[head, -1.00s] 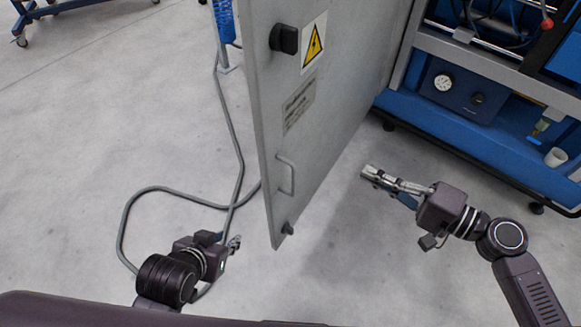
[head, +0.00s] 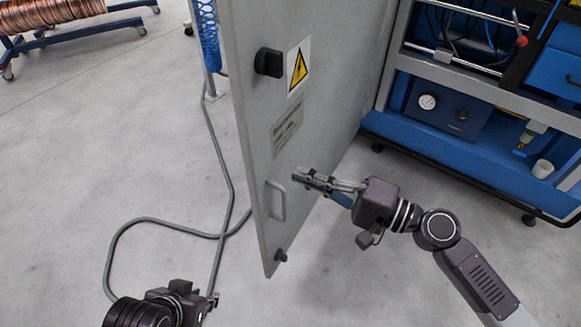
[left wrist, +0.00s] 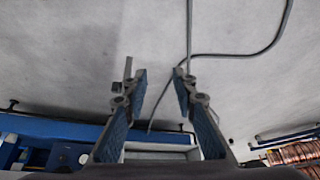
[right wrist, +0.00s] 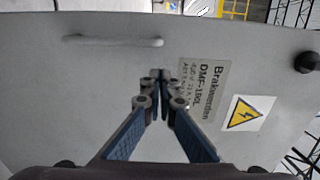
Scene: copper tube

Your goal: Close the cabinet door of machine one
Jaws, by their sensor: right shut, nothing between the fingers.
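The grey cabinet door (head: 330,90) stands swung open from the blue machine (head: 440,130) in the head view. It has a black latch knob (head: 268,62), a warning sticker, a label and a bar handle (head: 277,200). My right gripper (head: 300,176) is shut and empty, its tips in front of the door near the handle. In the right wrist view the shut fingertips (right wrist: 159,75) point at the door face between handle and label; whether they touch it I cannot tell. My left gripper (head: 212,302) is low at the left, apart from the door; the left wrist view shows its fingers (left wrist: 155,75) open and empty.
A grey hose (head: 150,220) loops over the floor left of the door. A blue trolley with copper coil (head: 50,15) stands at the back left. The floor between door and machine is clear. A white cup (head: 543,168) sits on the machine's lower ledge.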

